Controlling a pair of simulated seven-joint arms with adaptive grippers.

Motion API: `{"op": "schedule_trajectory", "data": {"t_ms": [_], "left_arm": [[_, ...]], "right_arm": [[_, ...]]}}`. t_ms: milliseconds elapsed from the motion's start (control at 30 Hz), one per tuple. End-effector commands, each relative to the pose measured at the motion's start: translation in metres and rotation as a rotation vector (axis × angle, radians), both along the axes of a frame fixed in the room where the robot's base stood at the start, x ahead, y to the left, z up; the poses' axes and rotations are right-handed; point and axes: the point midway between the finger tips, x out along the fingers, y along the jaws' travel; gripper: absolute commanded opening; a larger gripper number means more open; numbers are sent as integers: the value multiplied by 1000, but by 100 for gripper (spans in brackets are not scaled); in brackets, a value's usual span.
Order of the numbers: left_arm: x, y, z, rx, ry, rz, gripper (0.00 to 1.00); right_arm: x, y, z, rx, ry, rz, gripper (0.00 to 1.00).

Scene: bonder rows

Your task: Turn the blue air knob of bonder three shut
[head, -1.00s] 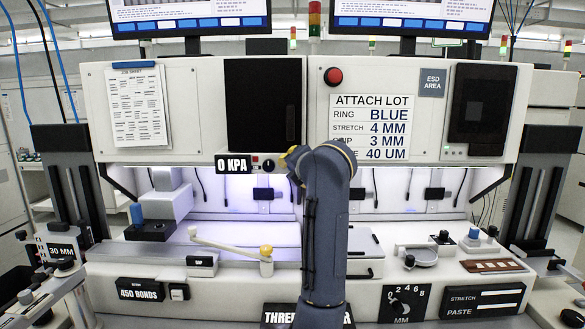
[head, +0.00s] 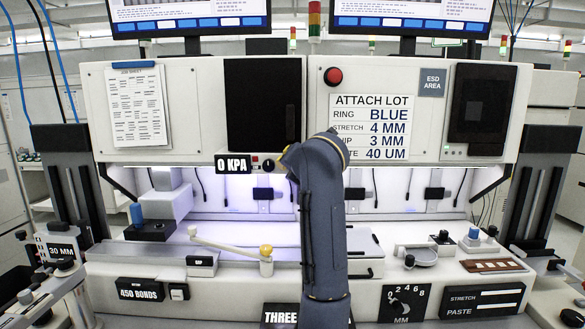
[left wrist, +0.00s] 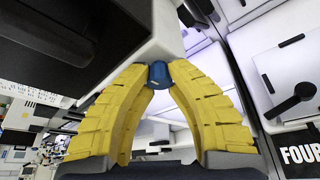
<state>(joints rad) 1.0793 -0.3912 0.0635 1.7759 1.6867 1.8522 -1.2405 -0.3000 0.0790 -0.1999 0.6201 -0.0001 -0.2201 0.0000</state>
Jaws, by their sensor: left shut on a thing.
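In the left wrist view the blue air knob (left wrist: 157,77) is a short dark-blue cylinder beside the corner of a grey-white housing. My left gripper (left wrist: 158,66) has its two yellow fingers closed on it from both sides. In the head view my left arm stands upright before the middle of bonder three. It hides the knob and its own fingers. The black "0 KPA" readout (head: 233,163) is just left of the arm's upper end. A "THREE" nameplate (head: 281,314) is partly covered by the arm. My right gripper is not seen.
A white lever with a yellow knob (head: 265,250) lies close left of my arm. A red button (head: 333,77) and the "ATTACH LOT" sign (head: 373,127) are on the panel above. A "FOUR" label (left wrist: 299,155) shows in the left wrist view.

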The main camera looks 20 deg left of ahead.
Motion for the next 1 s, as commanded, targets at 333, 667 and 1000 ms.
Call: {"op": "schedule_trajectory", "data": {"t_ms": [333, 667, 1000], "left_arm": [[0, 2, -2, 0, 3, 3, 46], [-2, 1, 1, 2, -1, 5, 46], [-30, -16, 11, 1, -1, 3, 46]], "right_arm": [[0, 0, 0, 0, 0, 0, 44], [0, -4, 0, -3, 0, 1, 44], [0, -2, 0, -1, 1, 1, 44]]}}
